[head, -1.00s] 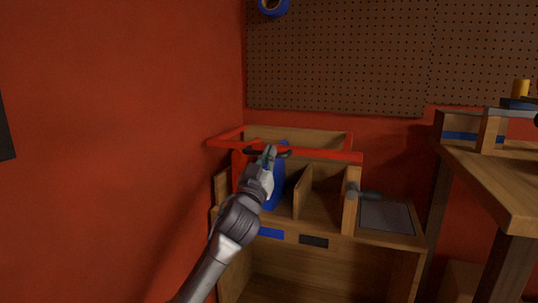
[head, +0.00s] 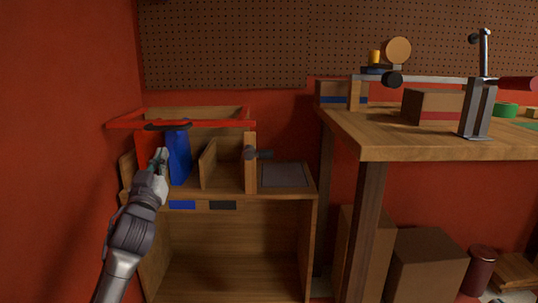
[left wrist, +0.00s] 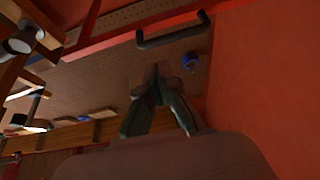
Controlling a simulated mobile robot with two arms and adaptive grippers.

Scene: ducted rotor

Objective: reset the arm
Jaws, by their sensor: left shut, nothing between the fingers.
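My left gripper (head: 159,156) is in front of the left part of a wooden shelf unit (head: 285,207). It is shut and empty, just below a dark handle (head: 168,126) on the front of a red frame (head: 220,123). In the left wrist view the shut fingers (left wrist: 158,75) point up, with a gap between them and the dark handle (left wrist: 175,36). A blue upright piece (head: 180,155) stands in the left compartment, beside a red one. My right gripper is not in view.
A red wall (head: 65,150) is close on the left. A wooden workbench (head: 420,145) stands at the right, with a metal stand (head: 478,108) and a box on it. A grey pad (head: 284,174) lies on the shelf unit's right side. Brown boxes (head: 425,265) stand under the bench.

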